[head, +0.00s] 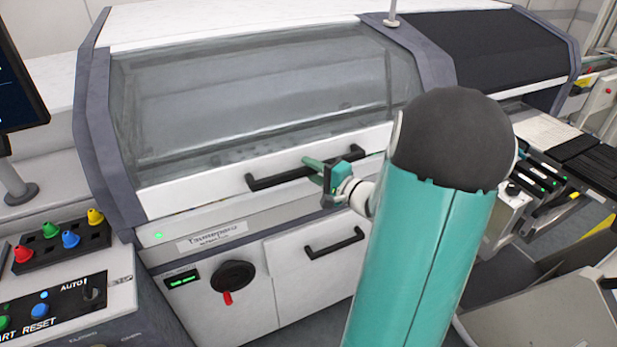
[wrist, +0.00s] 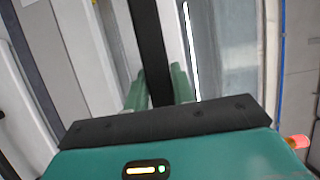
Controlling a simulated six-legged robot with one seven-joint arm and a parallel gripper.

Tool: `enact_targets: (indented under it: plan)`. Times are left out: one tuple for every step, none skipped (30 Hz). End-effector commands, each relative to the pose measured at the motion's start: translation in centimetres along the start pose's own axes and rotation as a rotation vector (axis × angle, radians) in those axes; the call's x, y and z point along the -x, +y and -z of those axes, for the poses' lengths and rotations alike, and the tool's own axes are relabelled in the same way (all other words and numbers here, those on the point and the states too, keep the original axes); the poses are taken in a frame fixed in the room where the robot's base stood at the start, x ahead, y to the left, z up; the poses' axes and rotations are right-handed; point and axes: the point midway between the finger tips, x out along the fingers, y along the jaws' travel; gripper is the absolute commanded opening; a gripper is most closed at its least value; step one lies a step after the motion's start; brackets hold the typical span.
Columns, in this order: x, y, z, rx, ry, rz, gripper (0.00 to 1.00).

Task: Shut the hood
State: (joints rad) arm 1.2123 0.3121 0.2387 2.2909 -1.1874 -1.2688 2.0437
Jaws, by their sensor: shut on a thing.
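The hood (head: 260,95) of the machine has a large clear window and a white lower frame. It is down, with its lower edge close along the white front panel; I cannot tell whether a small gap is left. Its black bar handle (head: 270,181) runs across the lower frame. My gripper (head: 315,166) is at the middle of this handle, with its green fingers around the bar. In the wrist view the handle (wrist: 150,45) passes between the two fingers of my gripper (wrist: 160,88), shut on it. My arm hides the hood's lower right corner.
A second, dark hood (head: 490,50) stands at the right. Below is a cabinet door with its own black handle (head: 334,243) and a round black switch with a red lever (head: 232,277). A control panel (head: 75,310) with buttons and a monitor (head: 18,95) stand at the left.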

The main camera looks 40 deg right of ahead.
Motion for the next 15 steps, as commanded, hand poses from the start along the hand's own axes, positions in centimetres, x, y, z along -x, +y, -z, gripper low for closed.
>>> enact_targets:
  plan:
    - [0.1,-1.1,0.0,0.009,0.001,0.008,0.0]
    - [0.2,-1.4,0.0,0.009,0.002,0.008,0.0]
    - [0.3,-1.8,0.0,0.007,0.002,0.008,0.0]
    - [0.4,-1.9,-0.1,0.007,0.002,0.008,0.0]
    - [0.4,-2.1,-0.1,0.007,0.002,0.008,0.0]
    - [0.4,-2.2,-0.1,0.006,0.002,0.008,0.0]
    - [0.4,-2.2,-0.1,0.005,0.002,0.008,0.0]
    - [0.4,-2.2,-0.1,0.005,0.002,0.008,0.0]
    - [0.4,-2.2,-0.1,0.005,0.003,0.008,0.0]
    - [0.4,-2.2,0.0,0.005,0.003,0.008,0.0]
    - [0.3,-2.2,0.0,0.005,0.003,0.007,0.0]
    - [0.3,-2.2,0.0,0.005,0.003,0.007,0.0]
    - [0.3,-2.2,0.0,0.005,0.003,0.007,0.0]
    - [0.3,-2.2,0.0,0.005,0.003,0.007,0.0]
    - [0.3,-2.1,0.0,0.004,0.003,0.007,0.27]
